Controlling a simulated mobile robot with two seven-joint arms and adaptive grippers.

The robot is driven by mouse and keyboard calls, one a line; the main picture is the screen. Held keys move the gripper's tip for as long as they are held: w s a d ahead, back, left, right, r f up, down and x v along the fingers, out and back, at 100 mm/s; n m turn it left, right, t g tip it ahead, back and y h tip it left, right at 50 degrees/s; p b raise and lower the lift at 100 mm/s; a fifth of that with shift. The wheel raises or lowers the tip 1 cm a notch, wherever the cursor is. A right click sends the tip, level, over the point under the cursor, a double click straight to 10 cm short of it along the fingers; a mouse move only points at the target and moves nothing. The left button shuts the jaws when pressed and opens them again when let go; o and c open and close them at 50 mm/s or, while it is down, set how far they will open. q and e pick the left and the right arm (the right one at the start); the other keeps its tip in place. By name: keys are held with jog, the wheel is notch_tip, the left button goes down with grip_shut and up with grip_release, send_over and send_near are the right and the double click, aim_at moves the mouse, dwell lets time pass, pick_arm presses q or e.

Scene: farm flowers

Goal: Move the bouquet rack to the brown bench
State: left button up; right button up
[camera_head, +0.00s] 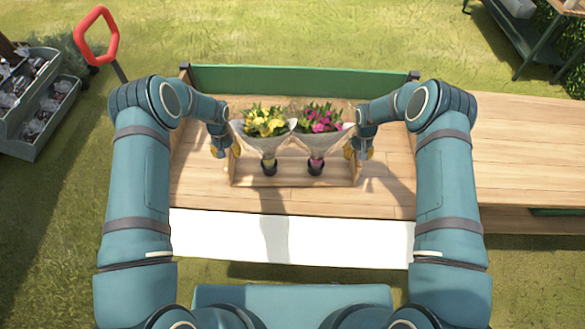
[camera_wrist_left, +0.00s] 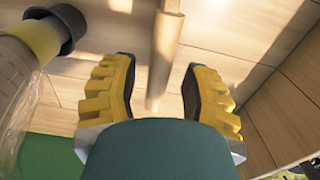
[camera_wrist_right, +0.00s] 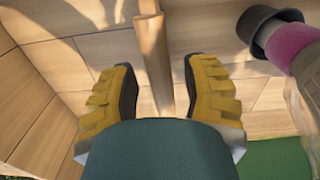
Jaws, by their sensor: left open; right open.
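The bouquet rack (camera_head: 292,182) is a low wooden frame on the wooden table. It holds a yellow bouquet (camera_head: 263,124) and a pink bouquet (camera_head: 319,120), both upright in wrapping. My left gripper (camera_head: 236,149) is at the rack's left end, and my right gripper (camera_head: 349,151) is at its right end. In the left wrist view the open yellow fingers (camera_wrist_left: 158,95) are either side of a rack end bar (camera_wrist_left: 164,50). In the right wrist view the open fingers (camera_wrist_right: 160,95) likewise straddle a bar (camera_wrist_right: 154,60). Contact cannot be told.
The table (camera_head: 200,195) has a green back board (camera_head: 300,79) and a white front panel (camera_head: 290,238). A lighter wooden bench top (camera_head: 530,150) adjoins on the right, with clear room. Grey crates (camera_head: 40,105) and a red handle (camera_head: 97,35) stand at left.

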pick_arm(q)
jog(key=shift+f, duration=2.3)
pick_arm(e)
jog(key=shift+f, duration=2.3)
pick_arm(q)
grip_shut()
pick_arm(e)
grip_shut()
pick_arm(q)
jog(key=shift+r, duration=0.1)
